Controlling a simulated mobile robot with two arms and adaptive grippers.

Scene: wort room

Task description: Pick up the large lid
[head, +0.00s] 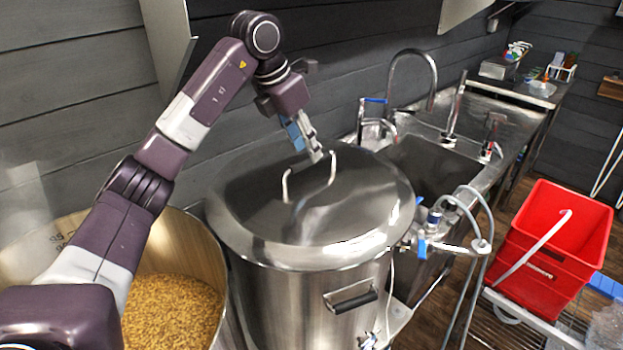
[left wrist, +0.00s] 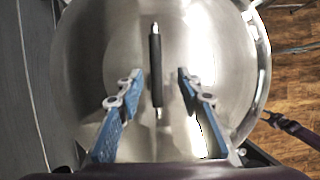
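The large lid (head: 352,205) is a round, shiny metal dome on top of a steel kettle (head: 300,300). A raised bar handle (head: 285,186) stands on the lid. My left gripper (head: 314,152) is over the lid, close to the handle. In the left wrist view the handle (left wrist: 156,70) lies lengthwise between the two spread blue-and-grey fingers of the gripper (left wrist: 159,78), with a gap on each side. The gripper is open and holds nothing. The lid (left wrist: 90,60) fills most of that view.
A large pot of grain (head: 170,310) stands left of the kettle. A sink (head: 430,165) with taps is behind it to the right. Hoses and valves stick out at the kettle's right. A red crate (head: 550,245) stands farther right. A dark wall runs behind.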

